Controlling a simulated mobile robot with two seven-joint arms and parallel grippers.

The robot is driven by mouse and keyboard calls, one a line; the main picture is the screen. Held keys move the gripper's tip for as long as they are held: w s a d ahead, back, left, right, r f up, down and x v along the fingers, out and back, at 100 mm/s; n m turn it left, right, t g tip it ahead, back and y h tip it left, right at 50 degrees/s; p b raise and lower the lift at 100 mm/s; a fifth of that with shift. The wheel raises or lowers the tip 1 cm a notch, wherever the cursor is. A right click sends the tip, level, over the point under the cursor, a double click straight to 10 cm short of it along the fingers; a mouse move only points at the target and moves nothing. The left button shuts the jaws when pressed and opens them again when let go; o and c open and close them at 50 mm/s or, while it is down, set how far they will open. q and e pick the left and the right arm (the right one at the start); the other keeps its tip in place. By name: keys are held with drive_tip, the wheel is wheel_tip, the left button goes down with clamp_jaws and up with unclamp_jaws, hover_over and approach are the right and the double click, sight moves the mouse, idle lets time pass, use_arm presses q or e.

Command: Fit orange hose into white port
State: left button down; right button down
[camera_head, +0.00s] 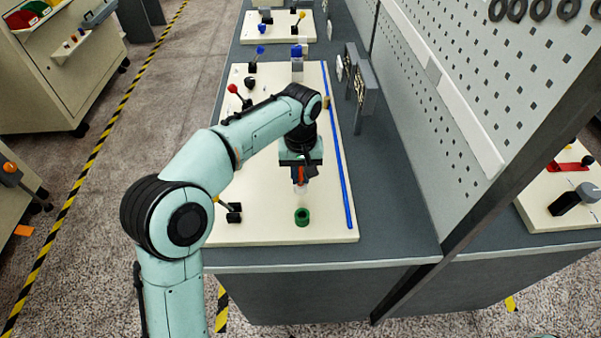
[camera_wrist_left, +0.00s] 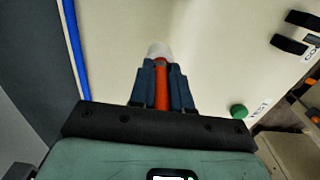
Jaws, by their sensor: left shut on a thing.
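My left gripper (camera_head: 300,168) points down over the cream board, its fingers shut on the orange hose (camera_head: 300,176). In the left wrist view the orange-red hose (camera_wrist_left: 161,88) lies between the two dark fingers (camera_wrist_left: 162,82). A whitish piece, seemingly the white port (camera_wrist_left: 160,49), shows right at the hose's far end. It is small and pale in the head view (camera_head: 299,188), just below the hose. I cannot tell whether the hose is inside it, touching it or only in line with it. My right gripper is not in view.
A green round port (camera_head: 302,216) stands on the cream board (camera_head: 262,230), nearer the front edge. A blue strip (camera_head: 337,150) runs along the board's right side. Blue-topped and red-knobbed parts stand farther back. A pegboard wall (camera_head: 465,100) rises at the right.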

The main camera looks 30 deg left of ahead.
use_arm(q)
drive_tip(key=shift+f, duration=0.2)
drive_tip(key=c, duration=1.1)
unclamp_jaws()
drive_tip(key=shift+r, duration=0.15)
wheel_tip(320, 180, up, 12)
drive_tip(key=p, duration=0.3)
drive_tip(key=shift+r, duration=0.1)
